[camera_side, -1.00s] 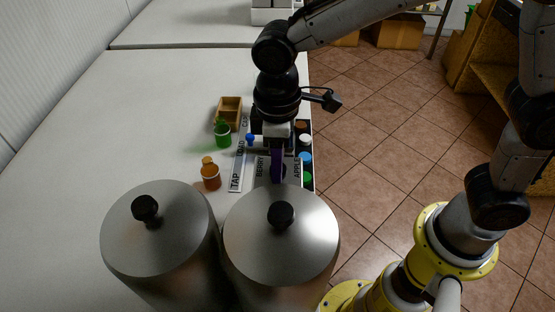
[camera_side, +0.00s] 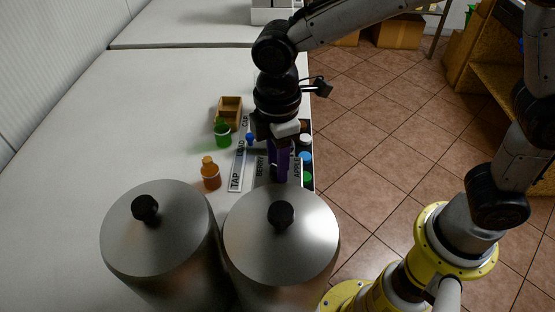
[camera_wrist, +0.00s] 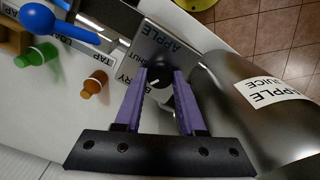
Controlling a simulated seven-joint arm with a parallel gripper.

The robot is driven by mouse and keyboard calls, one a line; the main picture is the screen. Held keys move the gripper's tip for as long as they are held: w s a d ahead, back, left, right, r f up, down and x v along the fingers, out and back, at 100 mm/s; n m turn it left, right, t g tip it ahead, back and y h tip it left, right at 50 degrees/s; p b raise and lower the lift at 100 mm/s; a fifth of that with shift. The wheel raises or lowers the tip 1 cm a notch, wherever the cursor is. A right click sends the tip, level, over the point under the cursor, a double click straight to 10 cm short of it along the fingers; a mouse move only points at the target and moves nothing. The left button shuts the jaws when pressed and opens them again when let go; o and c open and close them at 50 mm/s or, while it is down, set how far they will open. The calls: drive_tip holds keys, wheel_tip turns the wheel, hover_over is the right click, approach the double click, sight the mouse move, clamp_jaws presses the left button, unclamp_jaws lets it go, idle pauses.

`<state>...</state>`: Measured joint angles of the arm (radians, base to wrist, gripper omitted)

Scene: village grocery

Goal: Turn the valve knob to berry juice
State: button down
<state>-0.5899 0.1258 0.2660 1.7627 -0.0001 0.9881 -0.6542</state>
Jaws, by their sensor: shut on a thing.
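My gripper (camera_wrist: 161,78) has purple fingers that point down, shut on the dark round valve knob (camera_wrist: 159,66) in the wrist view. The knob sits on a grey plate (camera_wrist: 172,45) lettered APPLE, SHUT and BERRY. A small pale mark shows by the knob on the BERRY side, but I cannot tell for sure where the knob points. In the side view my gripper (camera_side: 279,172) stands over the plate, between the BERRY (camera_side: 260,166) and APPLE (camera_side: 297,167) letters, and the knob is hidden.
Two lidded steel tanks (camera_side: 160,230) (camera_side: 280,240) stand close in front; a tank in the wrist view is labelled APPLE JUICE (camera_wrist: 272,95). A blue-handled tap lever (camera_wrist: 60,27), green bottle (camera_side: 222,134), orange bottle (camera_side: 211,176) and wooden box (camera_side: 229,105) are nearby. The table's left is clear.

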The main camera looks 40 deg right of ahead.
drive_tip(key=shift+r, duration=0.1)
drive_tip(key=c, duration=0.5)
unclamp_jaws()
wheel_tip(320, 180, up, 14)
idle(0.4)
